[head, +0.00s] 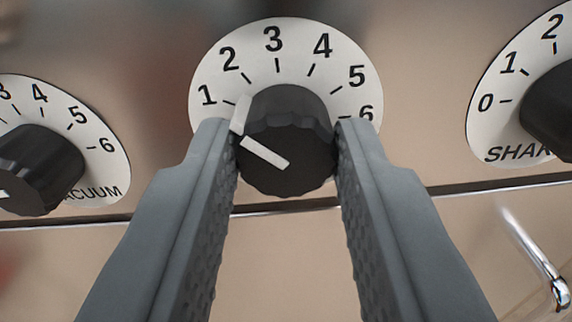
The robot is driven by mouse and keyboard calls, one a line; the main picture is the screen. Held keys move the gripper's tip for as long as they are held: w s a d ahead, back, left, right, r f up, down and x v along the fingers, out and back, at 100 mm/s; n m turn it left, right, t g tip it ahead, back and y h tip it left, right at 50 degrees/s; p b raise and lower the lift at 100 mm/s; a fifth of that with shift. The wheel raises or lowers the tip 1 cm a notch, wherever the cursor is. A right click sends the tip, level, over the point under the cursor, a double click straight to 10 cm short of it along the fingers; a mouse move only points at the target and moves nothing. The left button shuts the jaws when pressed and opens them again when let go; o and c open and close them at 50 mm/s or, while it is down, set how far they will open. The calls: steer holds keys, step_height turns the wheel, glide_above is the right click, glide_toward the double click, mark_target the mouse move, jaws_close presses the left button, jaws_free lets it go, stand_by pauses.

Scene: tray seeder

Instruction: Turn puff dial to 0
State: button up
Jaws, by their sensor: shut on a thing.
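The middle dial has a black ribbed knob (287,150) on a round white scale plate (293,50) with 1 to 6 showing. Its name and its 0 are hidden behind my gripper and the knob, so I cannot read that it is the puff dial. The knob's white pointer line (265,153) points left and slightly up, with its outer end just below the 1 tick. My gripper (286,128) is shut on the knob, one finger on its left side and one on its right.
The vacuum dial (40,160) is at the left and a dial marked "SHA…" (550,110) at the right, both partly cut off. A dark seam (450,188) runs below the dials on the tan panel. A shiny metal rod (530,250) shows at lower right.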

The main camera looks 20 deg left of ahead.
steer(key=n, duration=0.4)
steer(key=shift+n, duration=2.5)
steer(key=o, duration=1)
steer(key=shift+s, duration=0.15)
steer(key=v, duration=1.7)
steer(key=shift+d, duration=0.15)
